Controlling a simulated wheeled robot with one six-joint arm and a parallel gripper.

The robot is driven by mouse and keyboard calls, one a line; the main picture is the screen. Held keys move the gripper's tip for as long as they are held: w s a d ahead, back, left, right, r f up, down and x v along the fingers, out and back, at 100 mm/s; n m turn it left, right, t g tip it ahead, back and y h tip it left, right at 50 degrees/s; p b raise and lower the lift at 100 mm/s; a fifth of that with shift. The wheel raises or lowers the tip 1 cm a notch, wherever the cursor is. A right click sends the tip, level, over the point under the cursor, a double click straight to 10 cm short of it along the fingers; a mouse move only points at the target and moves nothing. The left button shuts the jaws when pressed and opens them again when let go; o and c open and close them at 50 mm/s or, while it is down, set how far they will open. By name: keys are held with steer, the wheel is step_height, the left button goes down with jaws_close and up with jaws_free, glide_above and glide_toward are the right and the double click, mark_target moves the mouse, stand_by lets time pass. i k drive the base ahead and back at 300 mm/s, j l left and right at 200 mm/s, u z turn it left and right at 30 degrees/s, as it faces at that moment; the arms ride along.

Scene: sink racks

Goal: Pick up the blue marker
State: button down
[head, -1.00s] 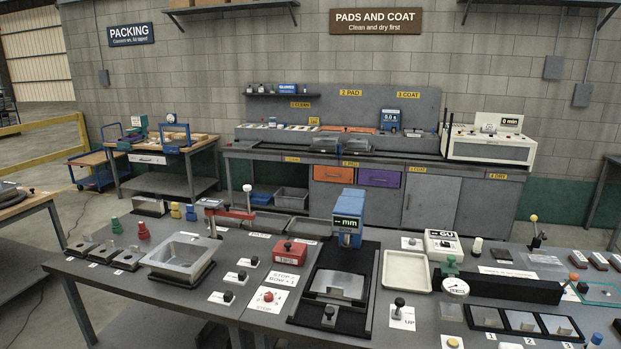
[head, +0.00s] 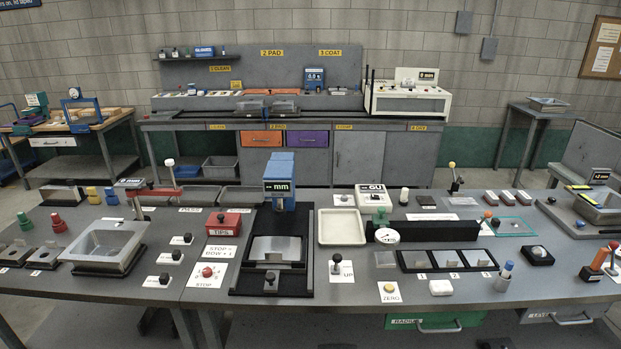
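A blue-capped marker (head: 508,267) stands upright, slightly tilted, in a small grey cup (head: 502,284) near the front edge of the bench, right of centre. Its lower part is hidden inside the cup. I take it to be the blue marker. My gripper is not in view.
Left of the cup are a white block (head: 440,288), a yellow ZERO button (head: 389,288) and a numbered black tray (head: 446,261). A dark dome (head: 538,256) stands behind and right. An orange-handled tool (head: 599,259) stands farther right. Bare bench lies just around the cup.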

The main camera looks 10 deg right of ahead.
mark_target(508, 267)
steer(key=z, duration=1.65)
